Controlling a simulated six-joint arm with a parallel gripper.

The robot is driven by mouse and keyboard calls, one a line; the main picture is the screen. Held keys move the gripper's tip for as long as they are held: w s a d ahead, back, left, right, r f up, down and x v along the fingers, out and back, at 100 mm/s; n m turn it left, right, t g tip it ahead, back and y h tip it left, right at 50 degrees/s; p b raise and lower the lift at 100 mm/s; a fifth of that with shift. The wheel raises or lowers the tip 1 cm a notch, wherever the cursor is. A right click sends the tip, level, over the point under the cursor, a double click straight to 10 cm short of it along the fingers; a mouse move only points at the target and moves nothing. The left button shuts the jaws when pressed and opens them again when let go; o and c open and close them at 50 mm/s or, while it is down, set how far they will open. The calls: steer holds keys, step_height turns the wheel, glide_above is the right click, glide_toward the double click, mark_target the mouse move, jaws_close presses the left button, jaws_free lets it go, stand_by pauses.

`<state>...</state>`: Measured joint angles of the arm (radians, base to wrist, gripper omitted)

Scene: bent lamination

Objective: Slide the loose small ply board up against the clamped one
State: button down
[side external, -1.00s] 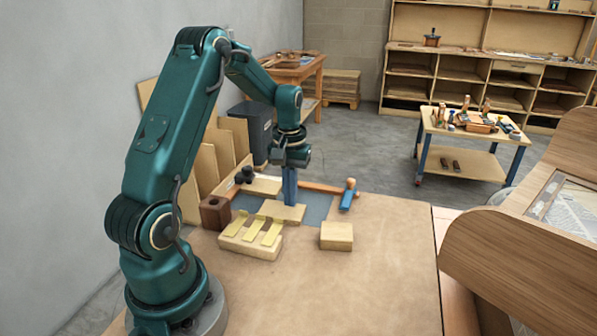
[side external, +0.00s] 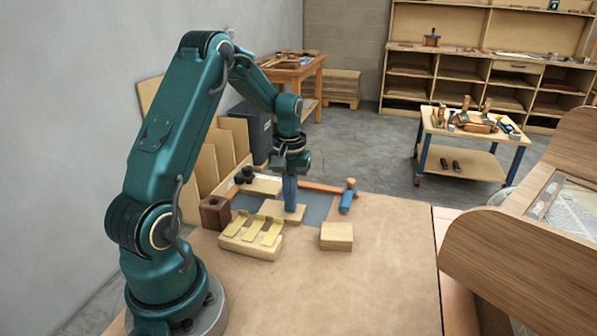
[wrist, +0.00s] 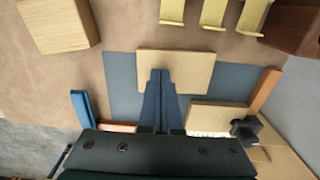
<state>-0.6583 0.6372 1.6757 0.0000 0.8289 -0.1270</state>
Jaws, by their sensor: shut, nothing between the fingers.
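The loose small ply board (side external: 272,210) lies flat, partly on a blue-grey mat (side external: 318,206). It also shows in the wrist view (wrist: 195,68). The clamped board (side external: 264,185) lies behind it in the side view, with black clamp knobs (side external: 243,175) at its left end. In the wrist view the clamped board (wrist: 215,114) is below and right of the loose one, with a narrow gap between them. My gripper (side external: 290,208) is shut and empty, pointing down over the loose board. In the wrist view its fingertips (wrist: 160,72) overlap the board's middle; contact is unclear.
A pale block with yellow pieces (side external: 250,243) stands in front. A plain wood block (side external: 336,236) sits to its right, and a dark brown block (side external: 215,212) at left. A blue tool (side external: 348,197) lies right of the mat. The front right of the table is bare.

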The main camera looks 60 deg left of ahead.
steer(key=shift+s+a, duration=0.1)
steer(key=shift+s, duration=0.05)
steer(key=shift+s+a+f, duration=0.1)
steer(key=shift+s+a, duration=2.95)
steer(key=shift+s, duration=0.05)
steer(key=shift+a, duration=0.1)
steer(key=shift+w+a, duration=0.8)
steer(key=shift+w, duration=0.1)
steer(key=shift+s+a, duration=0.1)
steer(key=shift+s, duration=0.05)
steer(key=shift+s+a+f, duration=0.1)
steer(key=shift+s+a, duration=0.1)
stand_by(0.4)
